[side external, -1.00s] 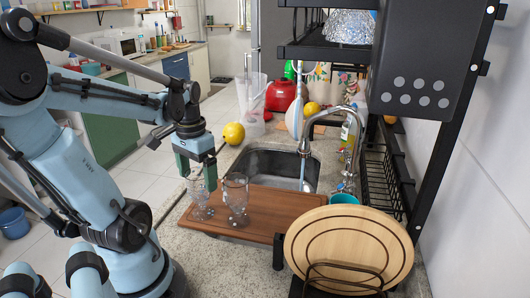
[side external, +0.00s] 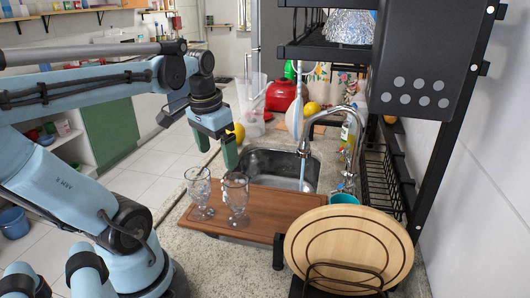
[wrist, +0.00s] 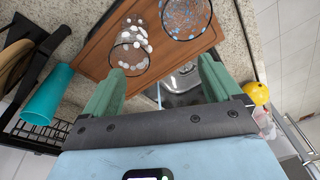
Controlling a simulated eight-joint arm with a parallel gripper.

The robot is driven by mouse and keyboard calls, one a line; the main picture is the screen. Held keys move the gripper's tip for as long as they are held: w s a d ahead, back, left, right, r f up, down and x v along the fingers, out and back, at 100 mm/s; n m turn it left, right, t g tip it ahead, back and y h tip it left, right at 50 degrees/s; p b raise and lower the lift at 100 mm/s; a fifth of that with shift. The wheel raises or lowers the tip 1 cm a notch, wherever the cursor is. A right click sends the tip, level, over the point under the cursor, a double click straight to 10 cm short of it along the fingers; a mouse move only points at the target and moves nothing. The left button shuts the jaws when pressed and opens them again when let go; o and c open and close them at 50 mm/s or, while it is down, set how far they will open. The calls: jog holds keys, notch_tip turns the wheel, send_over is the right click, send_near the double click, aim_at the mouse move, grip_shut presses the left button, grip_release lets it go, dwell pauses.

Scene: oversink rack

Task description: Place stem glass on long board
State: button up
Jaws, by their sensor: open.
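Two clear stem glasses stand upright on the long brown wooden board (side external: 285,215): a left one (side external: 200,188) near the board's left edge and a right one (side external: 235,195) close beside it. In the wrist view, the glasses show at the top on the board (wrist: 95,60), one with white spots (wrist: 130,50) and one with blue spots (wrist: 185,18). My gripper (side external: 217,152) is open and empty, above and behind the glasses and apart from them. Its green fingers also show in the wrist view (wrist: 158,90).
The sink (side external: 270,165) with its tap (side external: 335,112) lies behind the board. A round wooden plate (side external: 345,250) stands in a holder at front right, near a teal cup (side external: 343,198). A black rack (side external: 385,170) rises at right. A yellow fruit (side external: 239,132) is behind my gripper.

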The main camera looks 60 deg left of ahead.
jog(key=w+d+f+m+t, duration=0.1)
jog(key=w+d+f+t, duration=0.1)
jog(key=d, duration=0.5)
jog(key=w+d+f+m+t+h, duration=0.1)
jog(key=w+d+m+t, duration=0.1)
jog(key=w+d, duration=0.3)
jog(key=shift+d+f+t, duration=0.4)
jog(key=shift+d+t, duration=0.4)
jog(key=shift+d, duration=0.45)
